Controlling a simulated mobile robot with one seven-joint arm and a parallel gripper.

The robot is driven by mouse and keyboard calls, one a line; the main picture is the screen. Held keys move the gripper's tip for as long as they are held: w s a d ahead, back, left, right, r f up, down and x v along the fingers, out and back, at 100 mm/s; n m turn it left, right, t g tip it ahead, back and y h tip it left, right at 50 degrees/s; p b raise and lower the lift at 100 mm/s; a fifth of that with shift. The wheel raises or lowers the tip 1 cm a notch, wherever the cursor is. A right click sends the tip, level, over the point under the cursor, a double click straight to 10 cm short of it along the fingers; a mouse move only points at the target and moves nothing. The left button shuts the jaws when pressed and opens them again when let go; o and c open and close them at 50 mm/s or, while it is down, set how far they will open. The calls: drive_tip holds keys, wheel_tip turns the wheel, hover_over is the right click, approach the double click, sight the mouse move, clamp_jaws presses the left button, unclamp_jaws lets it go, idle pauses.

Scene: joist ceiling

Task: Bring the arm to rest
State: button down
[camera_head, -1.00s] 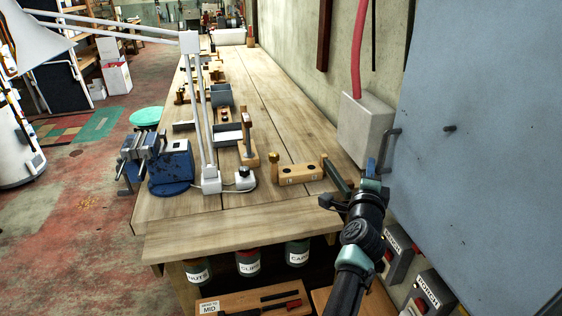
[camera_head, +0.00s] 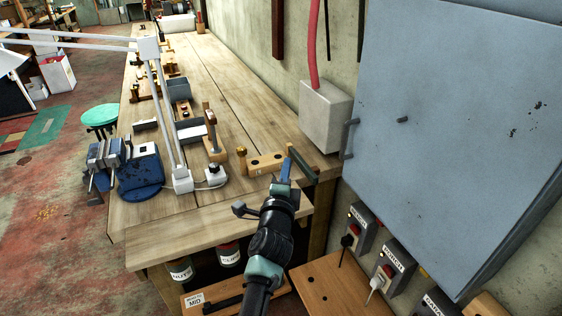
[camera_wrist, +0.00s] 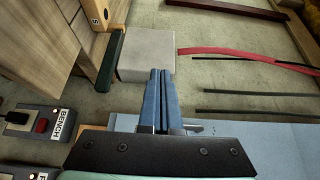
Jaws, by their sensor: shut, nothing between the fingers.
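My arm reaches up from the bottom of the head view. My gripper (camera_head: 287,165) appears in front of the near end of the wooden workbench (camera_head: 215,222). In the wrist view its two blue fingers (camera_wrist: 160,76) lie side by side, shut with nothing between them. Beyond the fingertips in that view is a pale grey wall box (camera_wrist: 146,53), which also shows in the head view (camera_head: 326,115). I cannot tell the exact gap between fingers and box.
A blue-grey cabinet (camera_head: 460,120) fills the right. Switch boxes (camera_head: 391,262) sit below it. A dark green bar (camera_head: 302,162) and wooden block (camera_head: 264,164) are close to my gripper. A lamp (camera_head: 165,110) and blue vise (camera_head: 140,170) stand further left. Open floor (camera_head: 50,240) lies left.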

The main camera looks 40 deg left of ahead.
drive_tip(key=shift+s+a, duration=0.2)
drive_tip(key=shift+s, duration=0.25)
